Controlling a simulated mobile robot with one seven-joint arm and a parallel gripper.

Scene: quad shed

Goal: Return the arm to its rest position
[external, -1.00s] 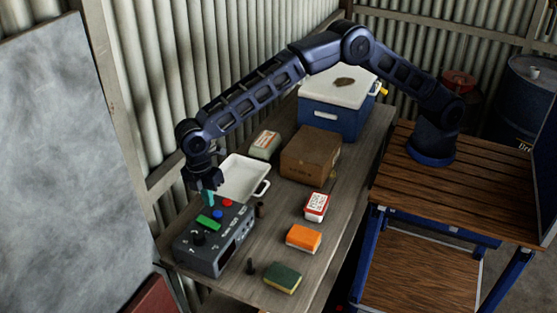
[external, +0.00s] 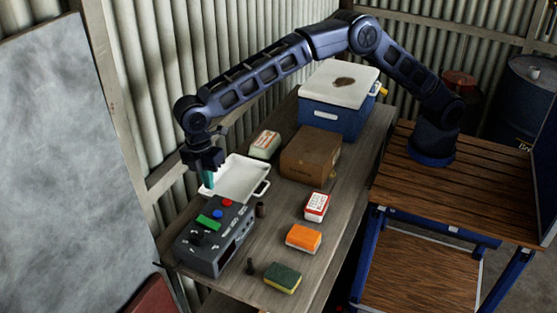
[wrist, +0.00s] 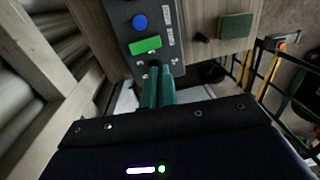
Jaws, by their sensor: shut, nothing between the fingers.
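My gripper (external: 208,178) is shut and empty, with its teal fingers pointing down. It hangs just above the back left end of the grey control box (external: 207,257), near the white tray. In the wrist view my gripper's two teal fingers (wrist: 158,75) are together, in front of the end of the control box (wrist: 149,50). The box carries a green, a blue and a red button on top; the red one is out of the wrist view. My arm reaches from its base on the wooden stand at the right, across the bench.
A white tray (external: 262,186), a brown box (external: 310,163) and a blue cooler (external: 334,119) stand on the bench. A red and white box (external: 316,207), an orange sponge (external: 303,239) and a green sponge (external: 282,278) lie along its right side. The corrugated wall is close at left.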

